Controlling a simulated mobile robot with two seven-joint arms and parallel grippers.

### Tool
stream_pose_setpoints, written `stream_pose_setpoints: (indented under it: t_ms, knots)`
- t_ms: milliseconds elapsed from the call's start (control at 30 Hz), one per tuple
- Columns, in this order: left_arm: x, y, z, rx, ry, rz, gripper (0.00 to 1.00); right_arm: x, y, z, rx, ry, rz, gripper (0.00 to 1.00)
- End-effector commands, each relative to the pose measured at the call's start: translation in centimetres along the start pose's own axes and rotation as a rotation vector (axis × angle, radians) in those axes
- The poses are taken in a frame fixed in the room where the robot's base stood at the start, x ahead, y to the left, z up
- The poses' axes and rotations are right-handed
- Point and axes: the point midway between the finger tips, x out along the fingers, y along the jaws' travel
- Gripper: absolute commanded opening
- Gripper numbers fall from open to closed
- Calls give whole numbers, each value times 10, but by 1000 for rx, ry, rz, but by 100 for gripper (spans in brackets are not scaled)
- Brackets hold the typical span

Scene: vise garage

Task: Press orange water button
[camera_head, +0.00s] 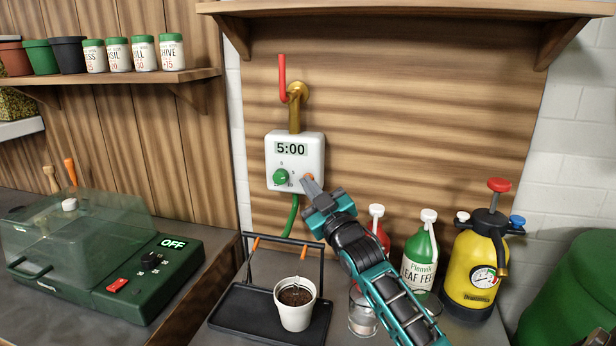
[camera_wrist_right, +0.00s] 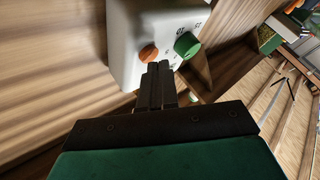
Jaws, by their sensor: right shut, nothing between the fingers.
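A white water timer box (camera_head: 296,161) hangs on the wooden panel, with a display reading 5:00 and a green knob (camera_head: 281,177). The orange button (camera_head: 309,177) is at its lower right, partly covered by my right gripper (camera_head: 312,186) in the head view. In the right wrist view the orange button (camera_wrist_right: 149,53) shows beside the green knob (camera_wrist_right: 187,44). My right gripper's shut, empty fingertips (camera_wrist_right: 158,70) are just beside the orange button; I cannot tell whether they touch it. My left gripper is not in view.
Below the timer stands a black tray (camera_head: 243,311) with a white pot (camera_head: 296,304) of soil. To the right are a green bottle (camera_head: 421,256) and a yellow sprayer (camera_head: 474,270). A green propagator (camera_head: 150,285) reading OFF is at left. A green hose (camera_head: 292,217) hangs under the timer.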

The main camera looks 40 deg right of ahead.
Motion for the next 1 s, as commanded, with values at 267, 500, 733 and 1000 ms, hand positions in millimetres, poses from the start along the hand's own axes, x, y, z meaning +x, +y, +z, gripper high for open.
stream_pose_setpoints:
  t_ms: [267,500,733,1000]
  knots:
    - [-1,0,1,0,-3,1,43,-2,-2,0,1,-1,-1,0]
    - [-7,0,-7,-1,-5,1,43,-11,-9,-10,4,0,-4,0]
    - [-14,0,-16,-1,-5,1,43,-27,-21,-21,4,-1,-4,0]
    - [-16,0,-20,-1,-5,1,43,-37,-28,-27,2,0,-3,0]
